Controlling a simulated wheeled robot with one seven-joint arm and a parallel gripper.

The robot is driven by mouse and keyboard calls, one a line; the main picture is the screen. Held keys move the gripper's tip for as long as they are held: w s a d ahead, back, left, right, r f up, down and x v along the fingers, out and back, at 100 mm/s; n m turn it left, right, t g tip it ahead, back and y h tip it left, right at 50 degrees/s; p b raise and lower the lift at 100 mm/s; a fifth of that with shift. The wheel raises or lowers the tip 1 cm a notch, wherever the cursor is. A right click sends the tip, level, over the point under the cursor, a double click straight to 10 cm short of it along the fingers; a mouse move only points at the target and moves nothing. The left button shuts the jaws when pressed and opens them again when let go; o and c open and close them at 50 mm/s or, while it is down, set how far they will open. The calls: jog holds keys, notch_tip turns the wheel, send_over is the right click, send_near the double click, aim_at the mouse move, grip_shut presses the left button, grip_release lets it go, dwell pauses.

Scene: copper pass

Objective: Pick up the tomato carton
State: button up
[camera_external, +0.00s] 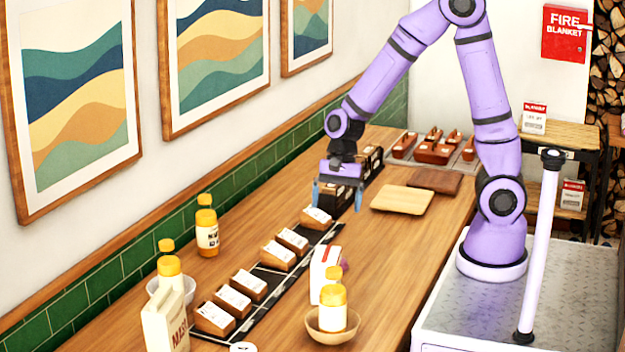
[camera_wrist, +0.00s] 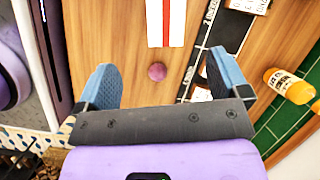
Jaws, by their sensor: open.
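A white carton with a red stripe (camera_external: 325,272), likely the tomato carton, stands on the wooden counter behind a bowl and bottle; its label is not readable. In the wrist view this carton (camera_wrist: 167,22) is at the top, cut off by the frame edge, beyond the fingertips. My gripper (camera_external: 337,197) is open and empty, pointing down above the counter, higher and farther back than the carton. In the wrist view its blue fingers (camera_wrist: 161,66) are spread wide, with nothing between them but counter and a small purple ball below.
The purple ball (camera_external: 344,264) sits beside the carton. A wooden bowl (camera_external: 332,335) holds a yellow-capped bottle (camera_external: 333,305) in front. A dark rack (camera_external: 250,315) with labelled blocks runs along the left. Another carton (camera_external: 166,322) stands front left. Cutting boards (camera_external: 402,200) lie behind.

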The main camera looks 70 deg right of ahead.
jog(key=m, duration=0.2)
send_near(326, 253)
jog(key=shift+a+f+g, duration=0.15)
jog(key=shift+a+f, duration=0.1)
jog(key=shift+f, duration=0.25)
jog(key=shift+a+f+g, duration=0.15)
jog(key=shift+a+f, duration=0.05)
jog(key=shift+f, duration=0.3)
jog(key=shift+x, duration=5.2)
jog(key=shift+w, duration=0.1)
jog(key=c, duration=1.4)
